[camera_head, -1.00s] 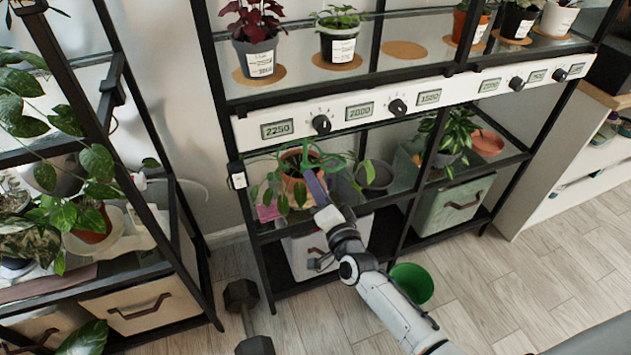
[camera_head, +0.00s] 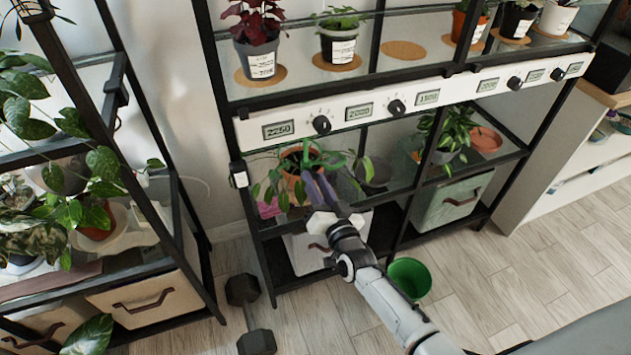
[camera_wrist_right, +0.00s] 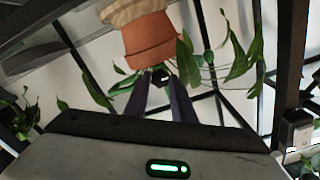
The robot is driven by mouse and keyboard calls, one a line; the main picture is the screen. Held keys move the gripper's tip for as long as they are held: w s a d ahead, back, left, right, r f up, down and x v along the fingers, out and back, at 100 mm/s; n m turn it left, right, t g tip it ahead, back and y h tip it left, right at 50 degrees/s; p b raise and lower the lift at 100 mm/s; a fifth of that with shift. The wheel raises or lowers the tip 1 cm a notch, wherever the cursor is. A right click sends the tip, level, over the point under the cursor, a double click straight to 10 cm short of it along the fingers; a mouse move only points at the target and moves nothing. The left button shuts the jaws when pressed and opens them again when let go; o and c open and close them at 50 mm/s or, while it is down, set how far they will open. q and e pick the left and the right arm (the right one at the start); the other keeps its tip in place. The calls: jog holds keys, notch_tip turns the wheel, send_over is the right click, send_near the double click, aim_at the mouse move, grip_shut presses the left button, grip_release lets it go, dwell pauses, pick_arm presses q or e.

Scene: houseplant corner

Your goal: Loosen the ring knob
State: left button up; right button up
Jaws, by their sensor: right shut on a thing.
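My right gripper (camera_head: 319,180) reaches in from below to the shelf under the white panel, just in front of a potted trailing plant (camera_head: 298,160). In the right wrist view its two dark fingers (camera_wrist_right: 161,78) come together on a small dark piece with a pale spot, which appears to be the ring knob (camera_wrist_right: 160,74). The knob is mostly hidden by the fingers, and I cannot make it out in the head view. The plant's terracotta pot (camera_wrist_right: 150,42) is close beyond the fingertips. My left gripper is not in view.
Leaves hang on both sides of the right gripper. The white panel (camera_head: 300,128) above has several black dials and displays. A green bucket (camera_head: 410,277) stands on the floor by my right arm. A dumbbell (camera_head: 250,315) lies on the floor to the left.

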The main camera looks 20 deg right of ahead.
dwell(0.3)
jog(key=o, duration=1.1)
jog(key=shift+c, duration=0.2)
jog(key=shift+s, duration=0.1)
jog(key=s+p, duration=0.2)
jog(key=s, duration=0.8)
jog(key=shift+d, duration=0.15)
jog(key=shift+s, duration=0.1)
